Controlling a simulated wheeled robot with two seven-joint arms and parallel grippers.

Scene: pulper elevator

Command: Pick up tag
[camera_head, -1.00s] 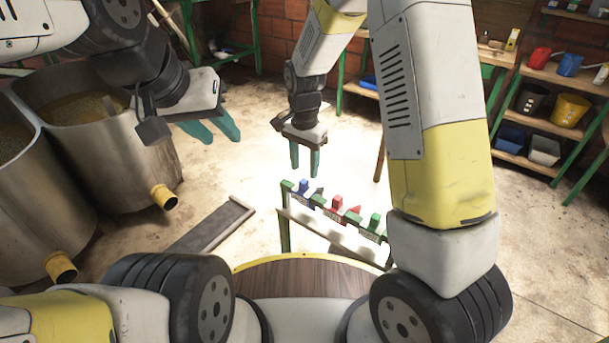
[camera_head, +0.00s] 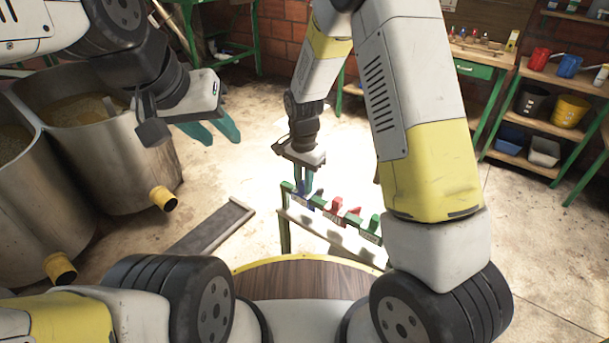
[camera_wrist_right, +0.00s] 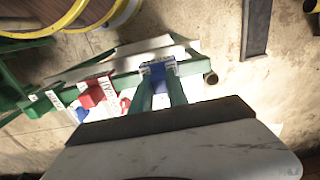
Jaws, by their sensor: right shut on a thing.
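A blue tag (camera_head: 301,188) sits at the left end of a green rack (camera_head: 287,215) in the head view. My right gripper (camera_head: 304,183) is lowered over it, with its green fingers shut on it. In the right wrist view the blue tag (camera_wrist_right: 158,71) shows between the two fingertips (camera_wrist_right: 160,82), at the rack's end. Red tags (camera_head: 335,208) and a green tag (camera_head: 374,223) stand further right along the rack. My left gripper (camera_head: 218,132) hangs near the metal tanks, its green fingers apart and holding nothing visible.
Metal tanks (camera_head: 105,135) with yellow spouts stand at the left. A dark flat channel (camera_head: 212,228) lies on the floor left of the rack. Shelves with buckets (camera_head: 569,110) stand at the right. The floor behind the rack is clear.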

